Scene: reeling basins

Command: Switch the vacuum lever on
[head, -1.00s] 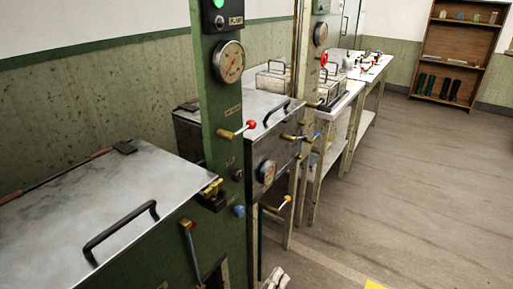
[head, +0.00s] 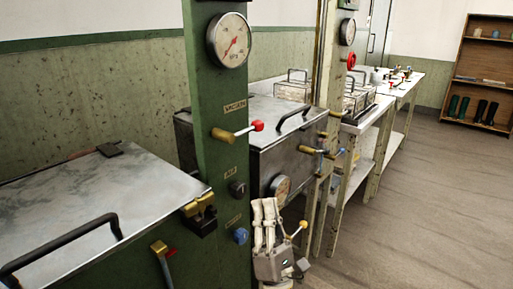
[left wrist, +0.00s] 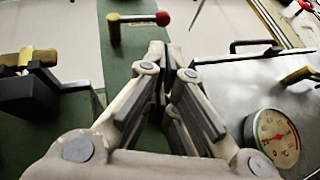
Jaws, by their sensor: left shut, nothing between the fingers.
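The vacuum lever (head: 238,131) has a brass hub, a thin rod and a red knob. It sticks out to the right from the green post (head: 215,90), under a plate reading VACUUM. My left gripper (head: 264,204) is below and a little right of the lever, fingers pointing up, shut and empty. In the left wrist view the lever (left wrist: 138,19) is at the top, beyond the shut fingertips (left wrist: 167,52) and apart from them. My right gripper is not in view.
A pressure gauge (head: 229,41) is above the lever. A black knob (head: 237,188) and blue knob (head: 240,236) are below it. A metal-lidded basin (head: 90,215) is at left, another lidded basin (head: 262,112) behind the post. Open floor (head: 440,200) lies at right.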

